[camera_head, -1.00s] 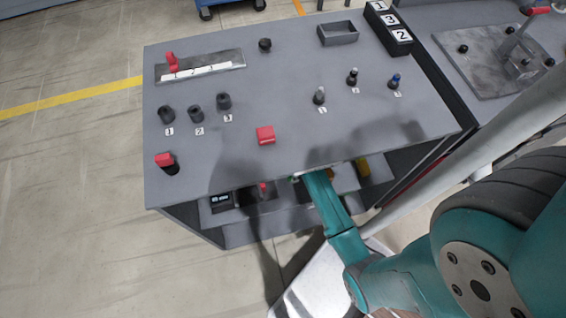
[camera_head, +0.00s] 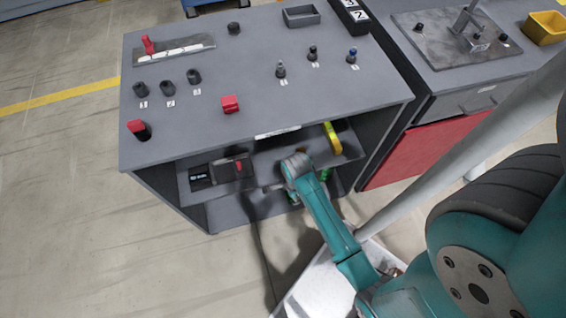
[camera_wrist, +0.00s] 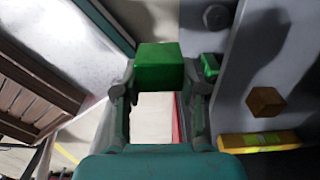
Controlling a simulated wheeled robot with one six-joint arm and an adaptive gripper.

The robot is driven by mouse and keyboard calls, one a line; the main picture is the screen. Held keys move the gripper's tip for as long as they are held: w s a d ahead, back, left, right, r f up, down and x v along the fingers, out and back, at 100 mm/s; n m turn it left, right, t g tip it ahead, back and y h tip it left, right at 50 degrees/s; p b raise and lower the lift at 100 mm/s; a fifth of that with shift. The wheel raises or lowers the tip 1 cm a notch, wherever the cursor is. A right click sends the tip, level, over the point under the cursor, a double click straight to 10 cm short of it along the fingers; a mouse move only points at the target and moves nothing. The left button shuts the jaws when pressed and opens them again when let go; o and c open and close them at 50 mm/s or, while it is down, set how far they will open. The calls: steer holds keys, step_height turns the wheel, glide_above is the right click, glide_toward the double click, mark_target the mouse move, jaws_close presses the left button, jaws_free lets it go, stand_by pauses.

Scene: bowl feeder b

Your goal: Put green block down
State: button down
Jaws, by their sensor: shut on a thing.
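In the wrist view a green block (camera_wrist: 158,66) sits between the fingertips of my gripper (camera_wrist: 160,84), which is shut on it. A second, smaller green thing (camera_wrist: 210,66) shows just right of the right finger. In the head view my arm reaches to the open front of the grey workbench (camera_head: 200,133), at the height of its shelf. The gripper there is mostly hidden behind my wrist. A bit of green (camera_head: 324,174) shows beside the wrist; I cannot tell which green thing it is.
A yellow item (camera_head: 332,138) lies on the shelf's right side; it also shows in the wrist view (camera_wrist: 258,141), near an orange-brown block (camera_wrist: 265,102). A dark device (camera_head: 220,171) stands on the shelf's left. The benchtop holds several knobs and a red block (camera_head: 230,104).

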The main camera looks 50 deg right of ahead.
glide_above(280, 162)
steer(key=shift+w+f, duration=0.1)
steer(key=shift+f, duration=1.65)
steer(key=shift+f, duration=0.15)
steer(key=c, duration=0.7)
jaws_free()
steer(key=shift+o, duration=0.2)
